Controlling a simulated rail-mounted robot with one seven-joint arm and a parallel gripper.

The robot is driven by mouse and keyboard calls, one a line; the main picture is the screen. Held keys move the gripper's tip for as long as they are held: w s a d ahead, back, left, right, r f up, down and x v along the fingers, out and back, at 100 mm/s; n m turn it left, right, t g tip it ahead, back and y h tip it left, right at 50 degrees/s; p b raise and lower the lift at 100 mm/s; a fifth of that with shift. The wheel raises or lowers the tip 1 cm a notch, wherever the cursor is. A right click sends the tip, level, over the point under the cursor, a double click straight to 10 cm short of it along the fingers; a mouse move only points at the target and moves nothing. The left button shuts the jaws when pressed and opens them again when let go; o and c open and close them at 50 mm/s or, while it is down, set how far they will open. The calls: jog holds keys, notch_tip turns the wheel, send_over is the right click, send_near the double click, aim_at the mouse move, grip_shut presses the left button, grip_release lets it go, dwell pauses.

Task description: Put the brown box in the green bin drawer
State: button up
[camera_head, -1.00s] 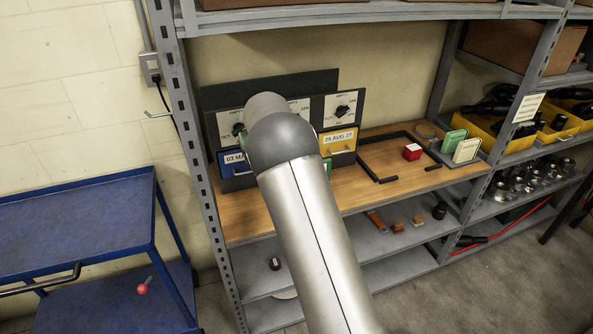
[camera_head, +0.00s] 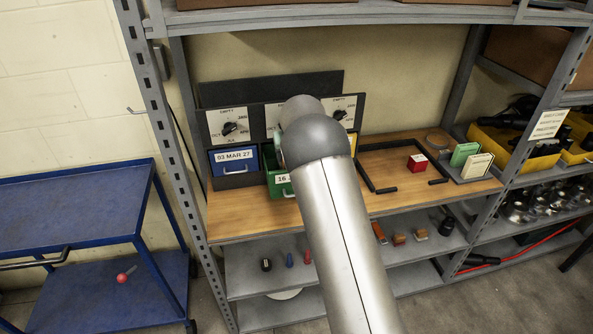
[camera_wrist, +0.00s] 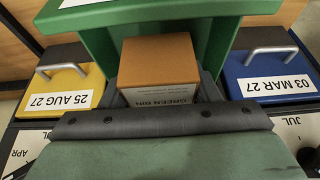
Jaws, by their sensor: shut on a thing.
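The brown box (camera_wrist: 157,62), with a "GREEN BIN" label on one face, shows in the wrist view. My gripper (camera_wrist: 163,80) is shut on it, with dark fingers at its two sides. The green bin drawer (camera_wrist: 98,42) is pulled out, and its walls show around the box and fingers in this view. I cannot tell how deep the box is in the drawer. In the head view the green drawer (camera_head: 279,186) shows left of my arm, which hides my gripper and the box.
A shut blue drawer (camera_head: 234,161) and a yellow drawer (camera_wrist: 66,88) flank the green one. A dial panel (camera_head: 227,124) is above. On the wooden shelf to the right are a black frame (camera_head: 369,175), a red block (camera_head: 417,163) and upright cards (camera_head: 464,154).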

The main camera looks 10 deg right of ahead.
notch_tip(320, 180, down, 6)
jog(key=shift+a+f+p, duration=0.1)
jog(key=shift+p, duration=0.65)
jog(key=shift+f, duration=0.4)
jog(key=shift+f, duration=0.2)
jog(key=o, duration=1.2)
jog(key=shift+r, duration=0.1)
